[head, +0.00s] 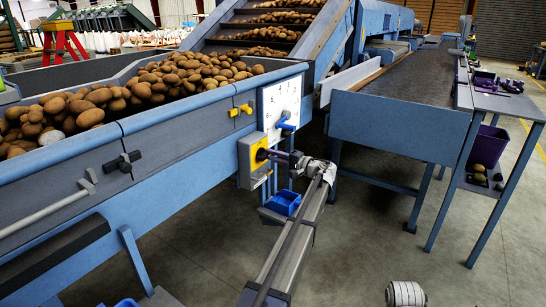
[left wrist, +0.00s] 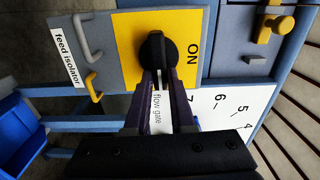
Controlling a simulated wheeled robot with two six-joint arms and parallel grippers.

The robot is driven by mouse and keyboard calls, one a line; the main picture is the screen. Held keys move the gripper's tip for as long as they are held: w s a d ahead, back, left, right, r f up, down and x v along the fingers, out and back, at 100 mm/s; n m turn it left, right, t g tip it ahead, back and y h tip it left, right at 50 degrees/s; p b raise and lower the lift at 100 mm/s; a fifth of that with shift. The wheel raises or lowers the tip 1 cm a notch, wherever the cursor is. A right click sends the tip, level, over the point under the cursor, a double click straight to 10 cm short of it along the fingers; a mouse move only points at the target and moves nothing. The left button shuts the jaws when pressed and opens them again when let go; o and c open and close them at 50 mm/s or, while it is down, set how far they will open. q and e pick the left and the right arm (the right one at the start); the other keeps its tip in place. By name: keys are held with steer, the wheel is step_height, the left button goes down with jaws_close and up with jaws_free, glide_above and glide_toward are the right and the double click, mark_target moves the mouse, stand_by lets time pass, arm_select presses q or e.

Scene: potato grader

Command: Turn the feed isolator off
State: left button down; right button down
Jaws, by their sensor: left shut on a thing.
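The feed isolator is a yellow plate (left wrist: 130,25) on a grey box, with a black rotary knob (left wrist: 155,47) and the word ON printed beside it. Its label "feed isolator" (left wrist: 67,57) shows at the left in the left wrist view. In the head view the yellow box (head: 246,158) sits on the side of the potato hopper. My left gripper (left wrist: 157,75) is shut on the knob, one purple finger on each side. It also shows in the head view (head: 268,155), reaching from the right and hiding most of the knob. My right gripper is not in view.
A white numbered dial (head: 281,103) with a blue pointer is just above right of the isolator. Yellow handles (head: 240,111) are on the panel above it. A blue bin (head: 284,202) hangs below. A grey hasp (left wrist: 88,38) is beside the isolator.

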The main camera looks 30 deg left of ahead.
arm_select(q)
steer(key=shift+f+m, duration=0.1)
steer(key=shift+m, duration=0.3)
steer(key=c, duration=0.8)
jaws_free()
steer(key=shift+o, duration=0.2)
steer(key=d, duration=0.7)
steer(key=shift+s+d, duration=0.3)
steer(key=shift+d, duration=0.1)
steer(key=s+d+f+m+h, duration=0.1)
steer(key=s+d+f+h, duration=0.5)
steer(key=s+d, duration=0.6)
steer(key=s+d+f+m+g+h, duration=0.1)
steer(key=s+d+f+h, duration=0.4)
steer(key=s+d+f, duration=0.65)
steer(key=s+d+f+m+h, duration=0.1)
steer(key=s+d+f+h, duration=0.35)
steer(key=s+d, duration=0.75)
steer(key=s+r+p, duration=0.2)
steer(key=r+p, duration=1.4)
steer(key=s+a+r+h+p, duration=0.1)
steer(key=r+p, duration=1.5)
steer(key=shift+s+a+r+p, duration=0.2)
steer(key=shift+s+r+p, duration=0.1)
steer(key=shift+s+r, duration=0.1)
